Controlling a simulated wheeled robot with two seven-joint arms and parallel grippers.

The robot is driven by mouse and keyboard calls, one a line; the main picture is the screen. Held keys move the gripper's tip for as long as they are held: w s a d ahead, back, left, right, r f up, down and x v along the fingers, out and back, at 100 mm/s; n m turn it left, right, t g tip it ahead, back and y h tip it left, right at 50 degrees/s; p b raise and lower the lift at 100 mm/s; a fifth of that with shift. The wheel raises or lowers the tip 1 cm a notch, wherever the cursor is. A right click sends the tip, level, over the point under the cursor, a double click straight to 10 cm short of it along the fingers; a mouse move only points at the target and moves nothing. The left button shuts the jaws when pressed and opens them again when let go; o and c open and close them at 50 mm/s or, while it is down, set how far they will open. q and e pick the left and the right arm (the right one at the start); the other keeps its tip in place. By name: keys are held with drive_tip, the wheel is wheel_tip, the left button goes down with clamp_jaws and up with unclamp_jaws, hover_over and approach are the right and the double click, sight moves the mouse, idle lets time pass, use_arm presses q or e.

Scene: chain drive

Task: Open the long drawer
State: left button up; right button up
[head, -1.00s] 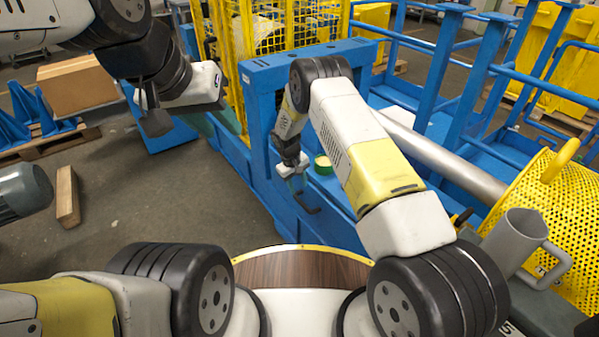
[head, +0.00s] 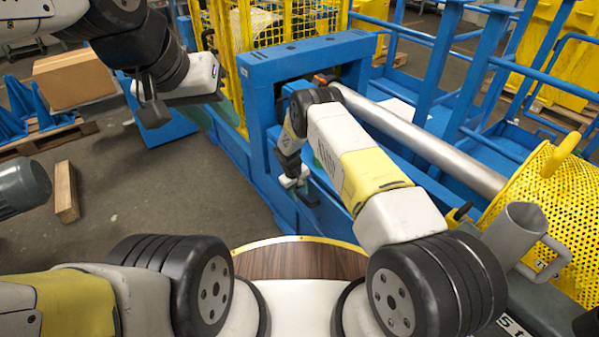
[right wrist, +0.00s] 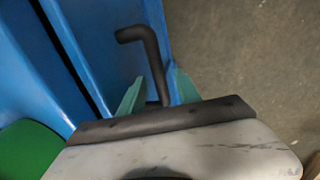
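The long blue drawer (right wrist: 105,35) shows in the right wrist view, with a black bent handle (right wrist: 153,62) on its face. My right gripper (right wrist: 158,80) is at the handle. Its two teal fingers stand apart, one on each side of the handle's stem, with narrow gaps; firm contact is not visible. In the head view my right gripper (head: 300,190) is low beside the blue frame, at the dark handle. My left gripper (head: 152,108) is up at the left, away from the drawer; its finger opening cannot be made out.
A blue frame (head: 300,58) and a steel tube (head: 420,138) stand above the drawer. A yellow mesh guard (head: 565,200) and a grey jug-like part (head: 515,235) are at the right. A cardboard box (head: 72,78) sits on a pallet.

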clamp_jaws()
idle(1.3)
